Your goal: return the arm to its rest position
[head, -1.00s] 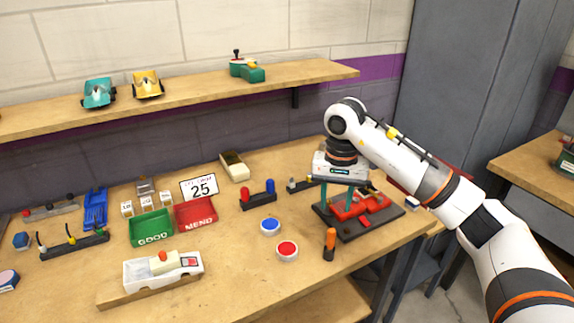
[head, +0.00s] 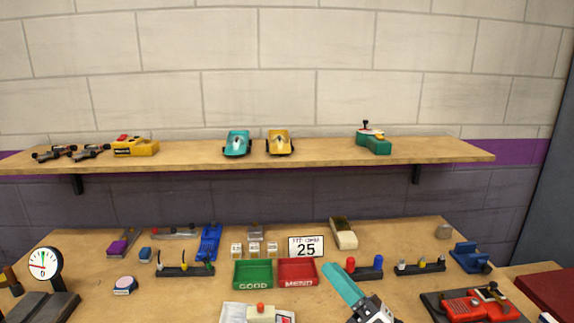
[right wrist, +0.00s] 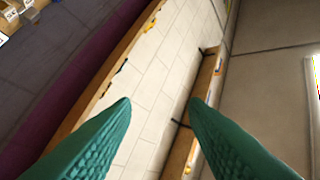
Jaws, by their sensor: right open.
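My right gripper (head: 332,272) shows at the bottom middle of the head view, its teal fingers pointing up and to the left, with part of its white body below. In the right wrist view the two teal fingers (right wrist: 160,106) stand well apart with nothing between them. Behind them that view shows the tilted wall and shelf. My left gripper is in neither view now.
The wooden bench holds a green bin (head: 252,284), a red bin (head: 297,283), a 25 sign (head: 306,246) and a red fixture (head: 470,308) at right. A shelf (head: 330,155) with cars runs above.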

